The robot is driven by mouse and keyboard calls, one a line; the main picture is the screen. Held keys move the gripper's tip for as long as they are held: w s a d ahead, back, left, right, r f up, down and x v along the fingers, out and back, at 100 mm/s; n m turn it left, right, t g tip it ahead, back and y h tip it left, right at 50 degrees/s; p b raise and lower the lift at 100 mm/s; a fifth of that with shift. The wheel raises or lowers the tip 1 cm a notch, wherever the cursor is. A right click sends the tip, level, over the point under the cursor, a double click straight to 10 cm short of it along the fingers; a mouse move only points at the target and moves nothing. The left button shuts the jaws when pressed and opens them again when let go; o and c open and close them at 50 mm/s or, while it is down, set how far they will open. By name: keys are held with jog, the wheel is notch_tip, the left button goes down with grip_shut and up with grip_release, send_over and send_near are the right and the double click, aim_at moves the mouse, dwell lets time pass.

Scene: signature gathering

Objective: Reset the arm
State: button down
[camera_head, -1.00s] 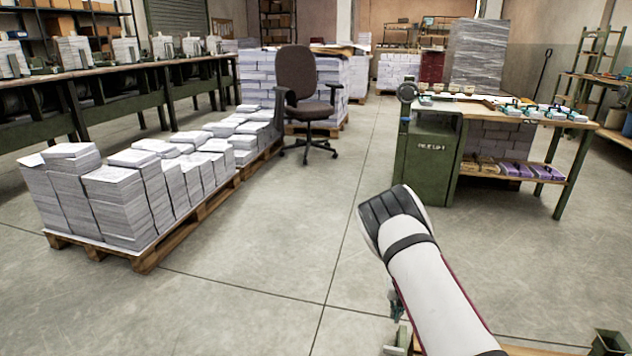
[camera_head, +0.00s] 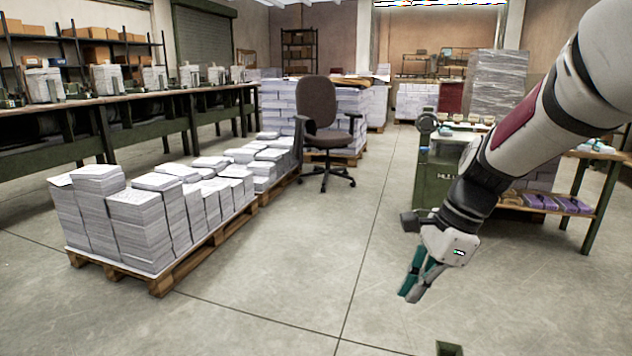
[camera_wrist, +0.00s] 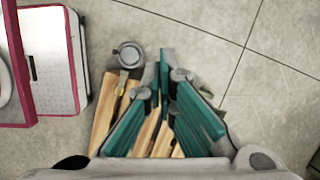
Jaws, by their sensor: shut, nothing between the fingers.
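My gripper (camera_head: 415,292) hangs at the end of my arm, right of centre in the head view, above bare floor. Its teal fingers point down and slightly left, close together and empty. The fingers also show in the wrist view (camera_wrist: 165,65), converging over the floor and some wooden slats (camera_wrist: 112,110). My arm reaches in from the upper right and hides part of the green workbench behind it.
A pallet (camera_head: 165,283) of paper stacks (camera_head: 140,225) stands at the left. An office chair (camera_head: 320,105) stands behind it. The green workbench (camera_head: 433,180) is at the right, beyond my arm. The floor (camera_head: 300,270) between pallet and gripper is clear.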

jog(key=s+r+n+h, duration=0.1)
jog(key=s+r+n, duration=0.3)
jog(key=s, duration=0.5)
jog(key=s+r+n, duration=0.2)
jog(key=s+n, duration=0.4)
jog(key=s, duration=0.2)
jog(key=s+d+f+n+h, duration=0.1)
jog(key=s+n, duration=0.3)
jog(key=s, duration=0.3)
jog(key=s+d+f+n+h, duration=0.1)
jog(key=s+n+h, duration=0.1)
jog(key=s+n, duration=0.35)
notch_tip(320, 180, up, 32)
jog(key=s+m+t+p, duration=0.1)
jog(key=t+p, duration=0.2)
jog(key=p, duration=2.7)
jog(key=shift+s+d+t, duration=0.15)
jog(key=shift+d+t, duration=0.05)
jog(key=shift+t, duration=0.2)
